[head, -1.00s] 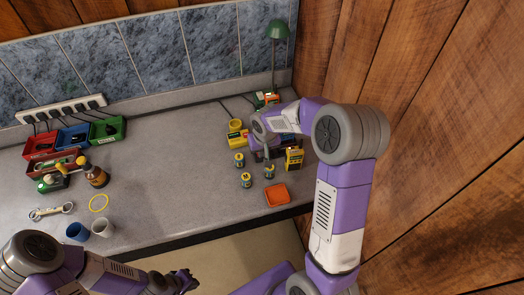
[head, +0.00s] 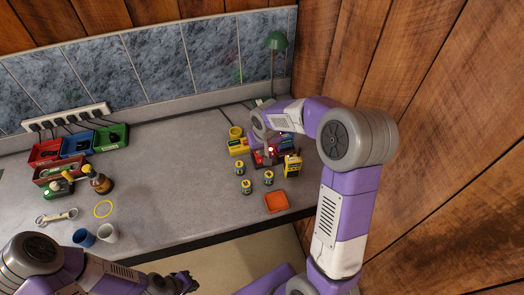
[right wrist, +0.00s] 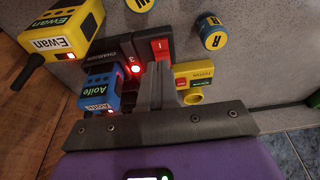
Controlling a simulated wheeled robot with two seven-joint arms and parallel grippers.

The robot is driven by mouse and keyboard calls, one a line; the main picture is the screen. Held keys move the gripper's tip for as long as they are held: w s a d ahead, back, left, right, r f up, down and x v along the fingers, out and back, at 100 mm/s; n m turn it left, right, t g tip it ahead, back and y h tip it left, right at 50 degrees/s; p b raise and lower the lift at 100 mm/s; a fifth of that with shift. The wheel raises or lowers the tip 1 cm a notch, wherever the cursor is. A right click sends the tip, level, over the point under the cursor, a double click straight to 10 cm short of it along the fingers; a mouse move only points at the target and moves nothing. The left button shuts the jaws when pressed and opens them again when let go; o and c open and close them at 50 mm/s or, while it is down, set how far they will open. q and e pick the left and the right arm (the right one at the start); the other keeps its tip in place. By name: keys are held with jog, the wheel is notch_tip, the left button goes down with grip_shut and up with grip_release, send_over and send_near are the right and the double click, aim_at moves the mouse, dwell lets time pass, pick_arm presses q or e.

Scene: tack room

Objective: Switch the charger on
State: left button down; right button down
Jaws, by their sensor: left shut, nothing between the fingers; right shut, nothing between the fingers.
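The black charger (right wrist: 118,50) shows in the right wrist view with a red rocker switch (right wrist: 160,48) marked "I" and a glowing red light (right wrist: 135,68). My right gripper (right wrist: 156,80) is shut and empty, its fingertips right by the lower edge of the switch; whether they touch it I cannot tell. A blue "Aoife" unit (right wrist: 103,85) and a yellow "Ewan" unit (right wrist: 65,38) sit at the charger's left. In the head view the charger (head: 262,158) is partly hidden by my right arm. My left gripper (head: 187,281) is shut and empty, off the bench's front edge.
A yellow unit (right wrist: 194,78) stands at the charger's right in the wrist view. Several small batteries (head: 246,187) and an orange tray (head: 276,202) are in front. Bins, bottles, cups and a power strip (head: 60,118) are at left. The bench middle is clear.

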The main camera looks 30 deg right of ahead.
jog(key=s+a+r, duration=0.1)
jog(key=s+r, duration=0.3)
jog(key=r, duration=0.4)
jog(key=shift+s+r, duration=0.15)
jog(key=shift+s, duration=0.05)
